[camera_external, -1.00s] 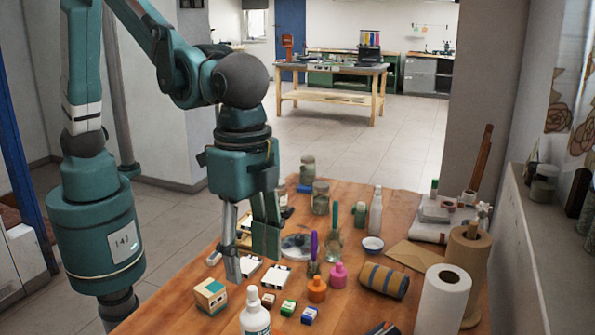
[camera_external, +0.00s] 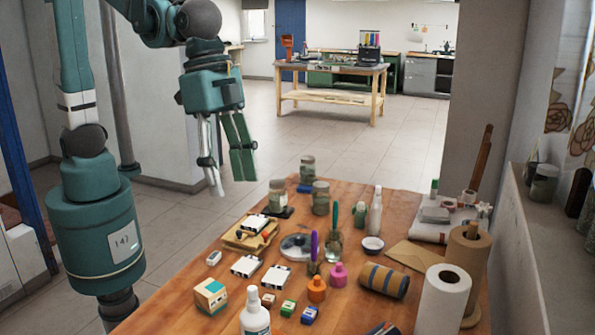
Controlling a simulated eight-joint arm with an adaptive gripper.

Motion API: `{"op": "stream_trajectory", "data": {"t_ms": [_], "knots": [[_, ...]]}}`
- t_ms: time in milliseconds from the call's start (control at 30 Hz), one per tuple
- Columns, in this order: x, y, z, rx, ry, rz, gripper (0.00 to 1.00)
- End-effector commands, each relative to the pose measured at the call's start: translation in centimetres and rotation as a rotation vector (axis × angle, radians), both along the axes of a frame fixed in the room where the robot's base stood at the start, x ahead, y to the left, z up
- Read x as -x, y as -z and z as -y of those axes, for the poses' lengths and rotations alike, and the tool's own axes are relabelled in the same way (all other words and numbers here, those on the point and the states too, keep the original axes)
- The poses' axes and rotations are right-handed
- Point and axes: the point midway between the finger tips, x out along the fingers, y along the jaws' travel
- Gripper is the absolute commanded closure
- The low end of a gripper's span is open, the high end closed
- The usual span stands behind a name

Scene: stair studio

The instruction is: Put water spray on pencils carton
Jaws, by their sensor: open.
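My gripper (camera_external: 231,182) is open and empty, raised above and beyond the table's left edge. A slim white bottle (camera_external: 375,215) stands upright towards the back right of the table. A larger white bottle with a nozzle (camera_external: 255,319) stands at the front, its lower part cut off by the frame. I cannot tell for sure which one is the water spray. A small tan and teal box (camera_external: 210,296) sits at the front left. Several flat black and white packs (camera_external: 246,266) lie behind it. Which of these is the pencils carton is unclear. My gripper is apart from all of them.
Paper rolls (camera_external: 443,302) stand at the right. Bare wood shows along the left edge (camera_external: 180,309).

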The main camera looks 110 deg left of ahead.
Motion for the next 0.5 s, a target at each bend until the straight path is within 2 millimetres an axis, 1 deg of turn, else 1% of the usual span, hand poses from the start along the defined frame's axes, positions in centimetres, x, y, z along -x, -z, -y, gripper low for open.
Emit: {"op": "stream_trajectory", "data": {"t_ms": [33, 500], "knots": [[0.8, -0.4, -0.6, 0.001, -0.004, 0.009, 0.51], [6.5, -2.7, -4.9, 0.01, -0.029, 0.103, 0.51]]}}
